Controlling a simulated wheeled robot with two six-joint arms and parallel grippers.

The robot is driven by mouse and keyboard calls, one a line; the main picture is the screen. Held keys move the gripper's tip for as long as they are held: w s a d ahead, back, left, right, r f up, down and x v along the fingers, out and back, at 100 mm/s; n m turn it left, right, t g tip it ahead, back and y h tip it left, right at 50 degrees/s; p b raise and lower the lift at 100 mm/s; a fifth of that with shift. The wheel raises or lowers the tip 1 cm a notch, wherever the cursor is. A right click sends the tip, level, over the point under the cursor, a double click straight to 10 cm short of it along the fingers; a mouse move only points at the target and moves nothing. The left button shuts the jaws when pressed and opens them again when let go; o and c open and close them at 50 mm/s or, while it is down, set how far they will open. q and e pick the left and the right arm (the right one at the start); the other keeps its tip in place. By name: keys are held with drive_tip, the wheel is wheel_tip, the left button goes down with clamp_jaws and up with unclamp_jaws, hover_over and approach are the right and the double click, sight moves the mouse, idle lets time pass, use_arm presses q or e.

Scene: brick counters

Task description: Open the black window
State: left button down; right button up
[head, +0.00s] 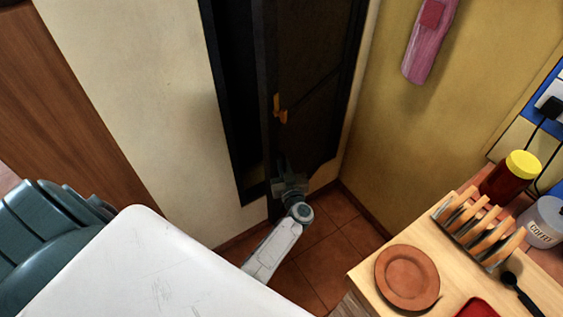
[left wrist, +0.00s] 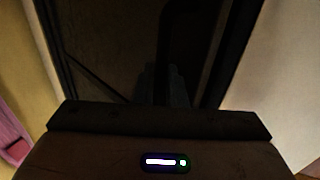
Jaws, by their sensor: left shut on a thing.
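The black window (head: 310,75) is in the upper middle of the head view, with a dark panel and small gold-coloured handles (head: 281,110) on its left edge. A dark gap lies between the panel and the black frame (head: 230,90) on the left, so the window looks ajar. My left gripper (head: 285,178) is at the lower left edge of the panel, below the handles, and appears shut on that edge. The left wrist view is dark: the window (left wrist: 110,50) fills its middle, and the gripper's fingers (left wrist: 165,85) show only faintly against it. My right gripper is not in view.
A pink item (head: 430,40) hangs on the yellow wall. Tiled floor (head: 325,245) shows below the window.

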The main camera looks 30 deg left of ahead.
use_arm(q)
drive_tip(key=d, duration=0.5)
drive_tip(key=shift+w+d, duration=0.15)
drive_tip(key=shift+d, duration=0.2)
drive_tip(key=c, duration=1.7)
unclamp_jaws()
drive_tip(key=shift+o, duration=0.3)
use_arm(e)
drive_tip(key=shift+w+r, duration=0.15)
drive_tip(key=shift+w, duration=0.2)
